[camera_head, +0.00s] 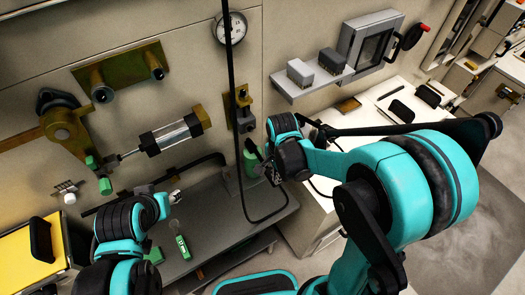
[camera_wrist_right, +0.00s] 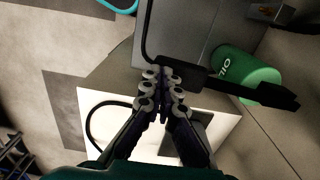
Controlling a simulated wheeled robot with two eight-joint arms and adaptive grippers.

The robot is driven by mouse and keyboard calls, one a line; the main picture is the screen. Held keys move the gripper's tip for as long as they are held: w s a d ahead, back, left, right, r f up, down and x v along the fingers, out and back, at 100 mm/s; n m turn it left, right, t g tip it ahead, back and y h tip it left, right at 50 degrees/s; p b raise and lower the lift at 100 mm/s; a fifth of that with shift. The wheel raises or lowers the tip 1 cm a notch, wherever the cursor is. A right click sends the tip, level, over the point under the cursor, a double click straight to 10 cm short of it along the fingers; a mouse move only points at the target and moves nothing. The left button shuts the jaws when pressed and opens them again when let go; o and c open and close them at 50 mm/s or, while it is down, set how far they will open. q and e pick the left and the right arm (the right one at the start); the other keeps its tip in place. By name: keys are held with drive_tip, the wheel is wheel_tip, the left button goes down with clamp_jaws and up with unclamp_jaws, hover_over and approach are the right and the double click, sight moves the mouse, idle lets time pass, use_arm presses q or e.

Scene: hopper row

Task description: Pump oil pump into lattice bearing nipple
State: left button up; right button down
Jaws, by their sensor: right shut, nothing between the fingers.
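The oil pump is a green cylinder marked OIL (camera_wrist_right: 245,78) in the right wrist view. In the head view it (camera_head: 251,162) stands at the right end of the grey bench, partly hidden by my right gripper. A black lever-like bar (camera_wrist_right: 235,88) crosses in front of it. My right gripper (camera_wrist_right: 162,82) is shut and empty, its fingertips close to the bar's near end; contact cannot be told. In the head view it (camera_head: 272,175) is beside the pump. My left gripper (camera_head: 175,197) is over the bench; its fingers are too small to read. I cannot single out the lattice bearing nipple.
A thin black hose (camera_head: 229,65) hangs in a loop beside the pump. Brass fittings (camera_head: 120,77), a clear cylinder (camera_head: 172,135) and a gauge (camera_head: 231,28) are on the wall. A green tool (camera_head: 182,245) lies on the bench (camera_head: 205,215). A white counter (camera_head: 375,100) stands right.

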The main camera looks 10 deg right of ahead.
wheel_tip(320, 180, up, 11)
drive_tip(key=w+a+p, duration=0.1)
drive_tip(key=w+p, duration=0.2)
drive_tip(key=p, duration=0.5)
idle(0.8)
drive_tip(key=shift+f, duration=0.1)
idle(0.3)
drive_tip(key=shift+s+d+f+b, duration=0.15)
drive_tip(key=shift+s+f+b, duration=0.3)
drive_tip(key=shift+f+b, duration=0.6)
drive_tip(key=shift+s+d+f+b, duration=0.15)
drive_tip(key=shift+s+f+b, duration=0.3)
drive_tip(key=shift+f+b, duration=0.6)
drive_tip(key=shift+s+d+f+b, duration=0.15)
drive_tip(key=shift+s+f+b, duration=0.3)
drive_tip(key=shift+f+b, duration=0.6)
drive_tip(key=shift+f, duration=0.25)
